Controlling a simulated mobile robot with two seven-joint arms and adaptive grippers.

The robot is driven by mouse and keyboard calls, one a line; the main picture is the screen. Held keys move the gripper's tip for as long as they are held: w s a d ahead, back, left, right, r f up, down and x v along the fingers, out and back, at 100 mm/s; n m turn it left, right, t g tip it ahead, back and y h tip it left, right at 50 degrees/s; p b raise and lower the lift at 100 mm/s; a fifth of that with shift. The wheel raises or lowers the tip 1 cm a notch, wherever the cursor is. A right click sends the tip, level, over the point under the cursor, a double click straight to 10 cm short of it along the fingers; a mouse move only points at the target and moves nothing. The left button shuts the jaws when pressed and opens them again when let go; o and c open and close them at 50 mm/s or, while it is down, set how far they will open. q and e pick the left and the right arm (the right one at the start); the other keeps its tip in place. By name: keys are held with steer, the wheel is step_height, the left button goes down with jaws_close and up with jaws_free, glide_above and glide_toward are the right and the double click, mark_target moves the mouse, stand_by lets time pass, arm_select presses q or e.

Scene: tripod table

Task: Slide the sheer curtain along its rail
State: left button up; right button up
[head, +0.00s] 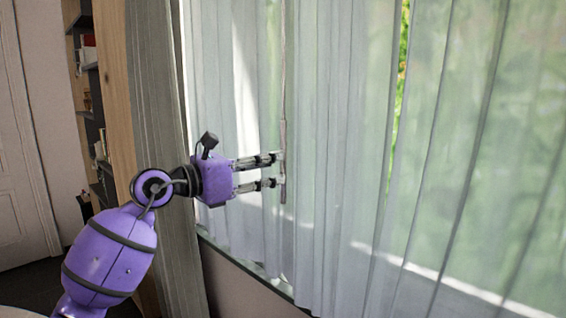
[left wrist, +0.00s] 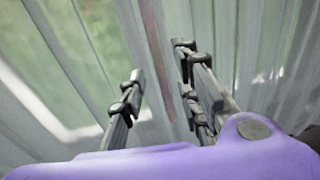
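The sheer curtain (head: 340,130) hangs in pale, see-through vertical folds across the window in the head view. A thin grey pull wand (head: 283,135) hangs down in front of it. My left gripper (head: 276,170) reaches in from the left, its two fingers level and apart, with the tips at the lower part of the wand. In the left wrist view, the wand (left wrist: 155,45) runs between the open fingers (left wrist: 160,85), close to the right one. I cannot tell whether either finger touches it. The curtain rail is out of view above. My right gripper is not in view.
A heavier grey drape (head: 160,120) and a wooden panel (head: 115,100) stand left of the sheer curtain. The window sill (head: 245,268) runs below it. A dark shelf (head: 95,110) and a white door (head: 20,150) are at the far left.

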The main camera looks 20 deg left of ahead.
mark_target(283, 163)
arm_select(q)
steer(key=x, duration=0.4)
steer(key=shift+w+d+p, duration=0.25)
steer(key=shift+w+p, duration=0.05)
steer(key=shift+w, duration=0.05)
steer(key=shift+c, duration=0.2)
jaws_close()
